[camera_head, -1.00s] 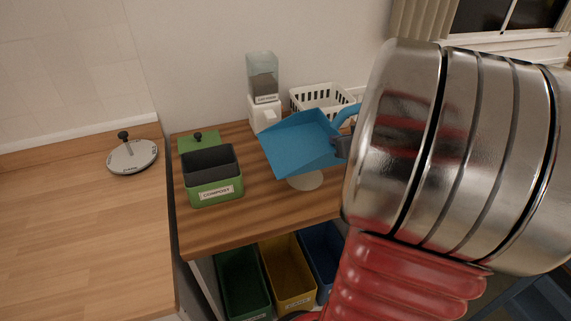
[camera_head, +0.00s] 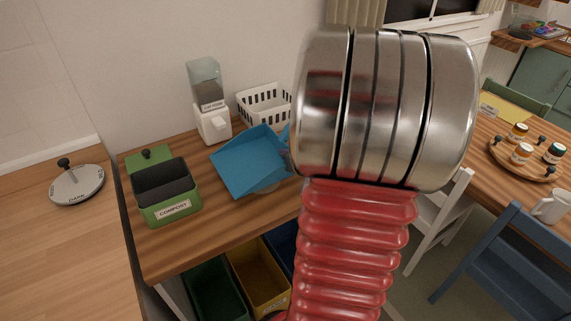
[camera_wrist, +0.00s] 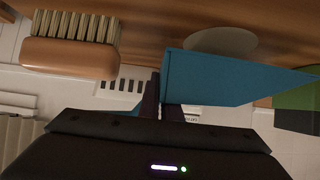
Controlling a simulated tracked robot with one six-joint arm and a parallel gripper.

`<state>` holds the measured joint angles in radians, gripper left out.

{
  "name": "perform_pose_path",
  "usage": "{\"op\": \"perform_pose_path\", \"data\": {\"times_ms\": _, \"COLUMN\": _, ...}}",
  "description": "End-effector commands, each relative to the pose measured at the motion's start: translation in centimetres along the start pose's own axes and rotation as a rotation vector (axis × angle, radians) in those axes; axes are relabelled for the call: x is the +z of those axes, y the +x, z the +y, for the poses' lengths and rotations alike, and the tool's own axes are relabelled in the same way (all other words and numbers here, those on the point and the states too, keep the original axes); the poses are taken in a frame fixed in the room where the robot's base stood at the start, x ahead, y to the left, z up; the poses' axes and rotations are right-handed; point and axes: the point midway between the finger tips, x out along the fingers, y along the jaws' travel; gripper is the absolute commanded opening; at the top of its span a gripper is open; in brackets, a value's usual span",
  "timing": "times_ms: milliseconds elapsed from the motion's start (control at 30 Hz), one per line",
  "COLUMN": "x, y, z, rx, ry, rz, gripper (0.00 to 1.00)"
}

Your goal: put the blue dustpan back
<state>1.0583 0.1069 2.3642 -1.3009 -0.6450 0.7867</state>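The blue dustpan (camera_head: 245,163) shows in the head view over the wooden counter, in front of the white dispenser and basket. It also shows in the wrist view (camera_wrist: 215,80), edge-on across the middle. My gripper (camera_wrist: 163,98) has its dark fingers close together at the dustpan, shut on its handle end. In the head view my arm hides most of the gripper and handle. The pan seems to be off the counter, above a pale round disc (camera_head: 268,188). A brush (camera_wrist: 70,45) with a wooden back and pale bristles shows in the wrist view, apart from the pan.
A green compost box (camera_head: 170,212) stands left of the dustpan. A white dispenser (camera_head: 213,125) and white basket (camera_head: 262,104) stand behind it. Below the counter are green (camera_head: 213,290) and yellow bins (camera_head: 258,277). Chairs and a table with jars (camera_head: 521,153) are at right.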

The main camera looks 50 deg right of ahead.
Motion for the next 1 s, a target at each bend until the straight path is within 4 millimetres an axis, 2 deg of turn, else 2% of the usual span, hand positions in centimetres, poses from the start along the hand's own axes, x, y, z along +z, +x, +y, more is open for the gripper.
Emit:
{"op": "perform_pose_path", "data": {"times_ms": 100, "x": 0.6, "y": 0.4, "z": 0.0, "rx": -0.001, "ry": 0.000, "rz": 0.001, "gripper": 0.00}}
{"op": "perform_pose_path", "data": {"times_ms": 433, "x": 0.7, "y": 0.5, "z": -0.1, "rx": -0.002, "ry": -0.001, "rz": 0.001, "gripper": 0.00}}
{"op": "perform_pose_path", "data": {"times_ms": 800, "x": 3.5, "y": 2.3, "z": -0.1, "rx": -0.003, "ry": -0.001, "rz": 0.000, "gripper": 0.00}}
{"op": "perform_pose_path", "data": {"times_ms": 1000, "x": 3.7, "y": 2.4, "z": -0.1, "rx": -0.002, "ry": -0.003, "rz": 0.002, "gripper": 0.00}}
